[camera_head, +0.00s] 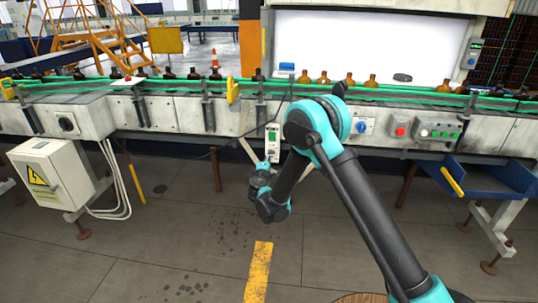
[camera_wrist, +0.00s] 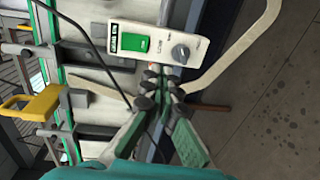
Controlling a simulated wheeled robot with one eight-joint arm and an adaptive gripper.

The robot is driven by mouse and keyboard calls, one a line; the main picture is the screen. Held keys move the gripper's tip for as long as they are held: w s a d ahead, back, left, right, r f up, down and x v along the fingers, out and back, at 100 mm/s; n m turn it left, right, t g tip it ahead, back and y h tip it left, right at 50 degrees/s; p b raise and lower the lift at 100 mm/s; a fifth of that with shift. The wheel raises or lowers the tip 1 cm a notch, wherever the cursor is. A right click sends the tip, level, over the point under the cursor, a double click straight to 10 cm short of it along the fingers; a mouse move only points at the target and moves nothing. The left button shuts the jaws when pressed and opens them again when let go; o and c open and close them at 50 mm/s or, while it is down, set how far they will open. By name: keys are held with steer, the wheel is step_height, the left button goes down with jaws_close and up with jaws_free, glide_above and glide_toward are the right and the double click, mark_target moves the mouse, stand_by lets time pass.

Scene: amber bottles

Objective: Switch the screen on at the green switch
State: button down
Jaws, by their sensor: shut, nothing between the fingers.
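The green switch (camera_wrist: 134,43) sits on a small white control box (camera_wrist: 172,47), beside a grey knob (camera_wrist: 180,53). In the head view the green switch (camera_head: 272,135) is small, on the front of the conveyor. My gripper (camera_wrist: 163,78) is shut and empty, its fingertips close to the box's lower edge in the wrist view, nearer the knob than the switch. I cannot tell whether they touch the box. In the head view my gripper (camera_head: 263,167) is just below the box. A large bright white panel (camera_head: 340,42), perhaps the screen, stands behind the conveyor.
A dark cable (camera_wrist: 88,37) runs beside the box. Amber bottles (camera_head: 348,80) stand along the green-railed conveyor. Right of my arm are a blue knob (camera_head: 362,126), a red button (camera_head: 401,130) and a button panel (camera_head: 437,129). A yellow bracket (camera_wrist: 32,105) juts out. Open floor lies below.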

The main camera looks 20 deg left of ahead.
steer(key=shift+f+v, duration=0.2)
steer(key=shift+v, duration=0.7)
steer(key=w+d+r+m+g+h, duration=0.1)
steer(key=w+d+r+m+h, duration=0.15)
steer(key=d, duration=0.65)
steer(key=w+d+r+m+g+h, duration=0.1)
steer(key=w+d+r+m+h, duration=0.15)
steer(key=d, duration=0.65)
steer(key=s+d+r+m+g+h, duration=0.1)
steer(key=s+d+r+m+g, duration=0.15)
steer(key=d, duration=0.75)
steer(key=s+d+r+m+g+h, duration=0.15)
steer(key=s+d+m, duration=0.25)
steer(key=d, duration=0.7)
steer(key=s+d+f+m+g+y, duration=0.15)
steer(key=s+d+m+g, duration=0.3)
steer(key=s+d, duration=0.9)
steer(key=s+d+f+m+y, duration=0.1)
steer(key=s+f+m, duration=0.1)
steer(key=s, duration=0.6)
steer(key=s+d+f+m+g+y, duration=0.1)
steer(key=s+f+m, duration=0.1)
steer(key=s, duration=0.6)
steer(key=shift+d+m, duration=0.3)
steer(key=shift+d, duration=0.1)
